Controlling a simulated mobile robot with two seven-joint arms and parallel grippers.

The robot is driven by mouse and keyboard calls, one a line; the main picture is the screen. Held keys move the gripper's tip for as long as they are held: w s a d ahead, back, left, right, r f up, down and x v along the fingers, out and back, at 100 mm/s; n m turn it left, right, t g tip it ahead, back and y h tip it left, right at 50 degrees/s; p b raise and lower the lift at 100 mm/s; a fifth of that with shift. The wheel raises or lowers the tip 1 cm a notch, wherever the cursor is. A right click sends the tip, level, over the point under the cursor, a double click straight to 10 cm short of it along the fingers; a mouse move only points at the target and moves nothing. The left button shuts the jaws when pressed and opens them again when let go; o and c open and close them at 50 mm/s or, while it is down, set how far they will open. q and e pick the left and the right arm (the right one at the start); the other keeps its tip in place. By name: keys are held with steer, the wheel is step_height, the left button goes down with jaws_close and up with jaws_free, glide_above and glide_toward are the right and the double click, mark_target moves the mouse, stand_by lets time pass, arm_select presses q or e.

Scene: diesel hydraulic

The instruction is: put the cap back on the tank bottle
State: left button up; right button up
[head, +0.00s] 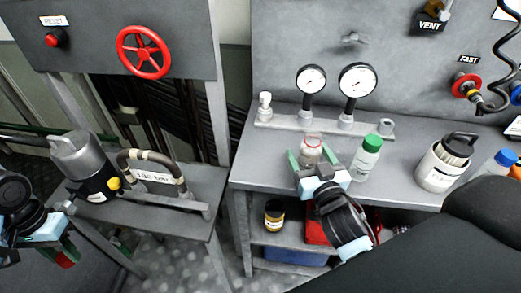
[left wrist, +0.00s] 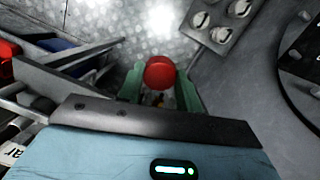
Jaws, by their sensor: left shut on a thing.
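My left gripper (head: 66,250) is low at the far left of the head view, shut on a red cap. In the left wrist view the red cap (left wrist: 159,73) sits between the green fingertips, over the floor. A clear bottle (head: 311,154) with a reddish ring at its top stands on the grey bench; it looks like the tank bottle, uncapped. My right gripper (head: 312,160) has its green fingers apart on either side of this bottle. Whether they touch it is hard to see. The bottle's lower part is hidden by the gripper.
A green-capped bottle (head: 367,158) stands close to the right of my right gripper. A white canister (head: 444,163) and a blue-capped bottle (head: 495,167) are further right. Two gauges (head: 357,80) rise behind. A lower stand (head: 205,178) with a metal cylinder (head: 85,160) lies between my grippers.

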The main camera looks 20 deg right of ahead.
steer(key=c, duration=1.1)
arm_select(q)
steer(key=shift+r, duration=0.1)
arm_select(e)
steer(key=shift+o, duration=0.2)
